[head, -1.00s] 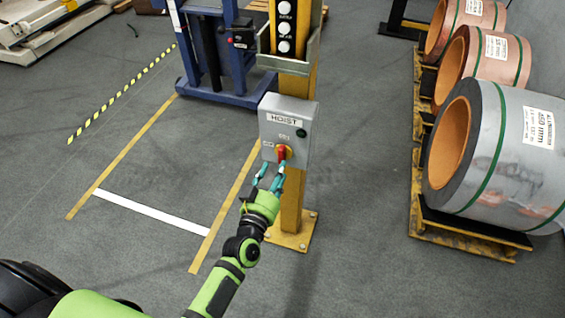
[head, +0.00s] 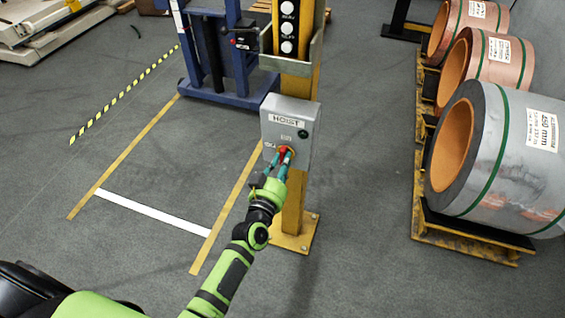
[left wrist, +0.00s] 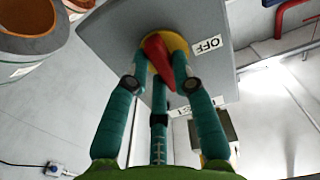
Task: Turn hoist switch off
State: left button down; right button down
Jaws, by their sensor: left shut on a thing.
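The grey hoist switch box (head: 303,118) is mounted on the yellow post, with a HOIST label near its top. Its red rotary handle (head: 283,150) sits low on the front. In the left wrist view the red handle (left wrist: 158,58) sits on a yellow disc (left wrist: 177,42), with an OFF label (left wrist: 207,46) beside it. My left gripper (head: 279,162) is shut on the handle, with teal fingers on both sides of it in the left wrist view (left wrist: 155,84). The fingers partly cover the handle in the head view. My right gripper is not in view.
The yellow post (head: 291,205) stands on a bolted base plate. A button panel (head: 289,30) is above the box. Large metal coils (head: 490,155) lie on pallets at the right. A blue frame (head: 215,85) stands behind. The floor around the post is clear.

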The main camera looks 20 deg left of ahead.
pick_arm(q)
jog(key=n, duration=0.6)
jog(key=n+p, duration=0.1)
jog(key=n, duration=0.3)
jog(key=shift+a+r, duration=0.15)
jog(key=shift+r, duration=0.1)
jog(key=n, duration=0.3)
jog(key=shift+a+n, duration=0.1)
jog(key=shift+n, duration=0.3)
jog(key=n, duration=0.3)
jog(key=shift+b, duration=0.3)
jog(key=shift+a+n, duration=0.1)
jog(key=shift+n, duration=0.6)
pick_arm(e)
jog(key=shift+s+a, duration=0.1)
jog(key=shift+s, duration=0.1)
